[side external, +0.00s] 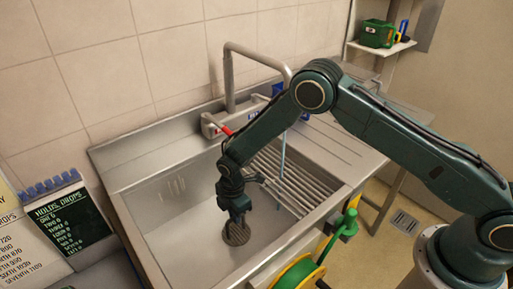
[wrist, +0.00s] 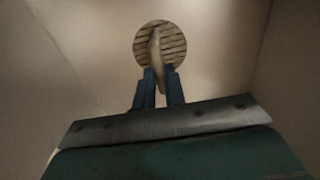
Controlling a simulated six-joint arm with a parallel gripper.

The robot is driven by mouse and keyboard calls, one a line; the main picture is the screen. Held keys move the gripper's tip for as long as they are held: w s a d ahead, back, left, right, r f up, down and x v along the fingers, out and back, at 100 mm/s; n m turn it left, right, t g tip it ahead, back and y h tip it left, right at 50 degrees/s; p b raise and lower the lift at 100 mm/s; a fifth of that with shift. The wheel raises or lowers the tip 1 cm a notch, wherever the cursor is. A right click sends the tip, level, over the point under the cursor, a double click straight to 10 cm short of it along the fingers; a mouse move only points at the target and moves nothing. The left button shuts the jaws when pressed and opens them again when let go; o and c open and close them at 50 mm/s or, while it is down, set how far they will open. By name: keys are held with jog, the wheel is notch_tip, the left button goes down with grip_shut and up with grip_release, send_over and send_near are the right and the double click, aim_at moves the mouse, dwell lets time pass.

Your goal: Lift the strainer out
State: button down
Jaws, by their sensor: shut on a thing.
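The strainer (side external: 236,234) is a round, dark brownish disc low in the sink basin (side external: 180,235). In the wrist view the strainer (wrist: 173,45) shows slats and a raised ridge across its middle. My gripper (side external: 238,214) points down into the basin, right above the strainer. In the wrist view my gripper (wrist: 161,75) has its two blue fingers shut on the strainer's ridge. I cannot tell whether the strainer is seated in the drain or raised off the basin floor. The drain opening is not visible.
A metal rack (side external: 285,180) spans the basin's right part. The faucet (side external: 232,75) rises behind, with a red-handled item near it. A green-and-yellow hose reel (side external: 298,272) hangs at the front edge. Signs (side external: 65,220) stand at left. The drainboard (side external: 335,150) is mostly clear.

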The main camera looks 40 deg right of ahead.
jog(key=shift+r, duration=0.8)
dwell(0.5)
notch_tip(320, 180, up, 18)
jog(key=shift+r, duration=0.15)
dwell(3.6)
dwell(0.3)
